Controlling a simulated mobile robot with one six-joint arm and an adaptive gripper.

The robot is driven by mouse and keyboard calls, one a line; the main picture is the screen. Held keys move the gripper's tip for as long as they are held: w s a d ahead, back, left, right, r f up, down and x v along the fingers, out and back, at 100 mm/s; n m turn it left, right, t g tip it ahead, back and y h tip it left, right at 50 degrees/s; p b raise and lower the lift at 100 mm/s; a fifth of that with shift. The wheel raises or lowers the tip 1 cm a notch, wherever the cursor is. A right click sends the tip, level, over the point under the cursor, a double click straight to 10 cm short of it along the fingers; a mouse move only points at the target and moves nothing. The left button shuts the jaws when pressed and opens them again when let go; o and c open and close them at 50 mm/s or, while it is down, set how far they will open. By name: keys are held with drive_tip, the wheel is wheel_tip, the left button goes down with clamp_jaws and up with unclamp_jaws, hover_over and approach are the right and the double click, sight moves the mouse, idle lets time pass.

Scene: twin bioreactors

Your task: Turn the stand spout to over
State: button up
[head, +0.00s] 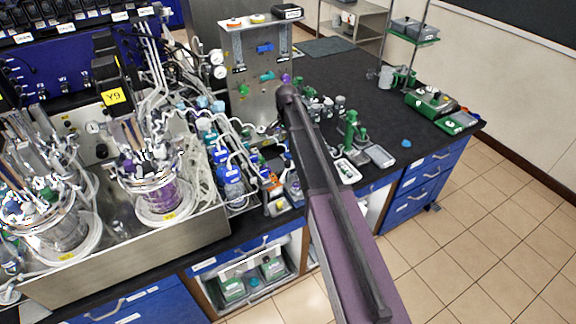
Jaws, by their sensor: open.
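A green upright stand (351,132) stands on the black bench right of my arm. I cannot tell at this size which part is its spout or which way it points. A thin metal stand (407,62) with a green platform (413,36) rises farther back on the right, and a spout on it cannot be made out either. My dark arm reaches from the bottom right up to a joint near the metal panel. My gripper cannot be made out; it seems hidden behind the arm or among the clutter of bottles.
A metal panel (253,85) with coloured knobs stands behind my arm. Glass vessels (160,195) with tubing crowd the left. A pale tray (380,156) lies near the bench's front edge. Green devices (432,102) stand at the right. Bare black bench (345,72) shows at the back.

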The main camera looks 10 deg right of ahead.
sight(287, 162)
drive_tip(key=shift+f+b, duration=5.5)
drive_tip(key=shift+f, duration=0.3)
clamp_jaws()
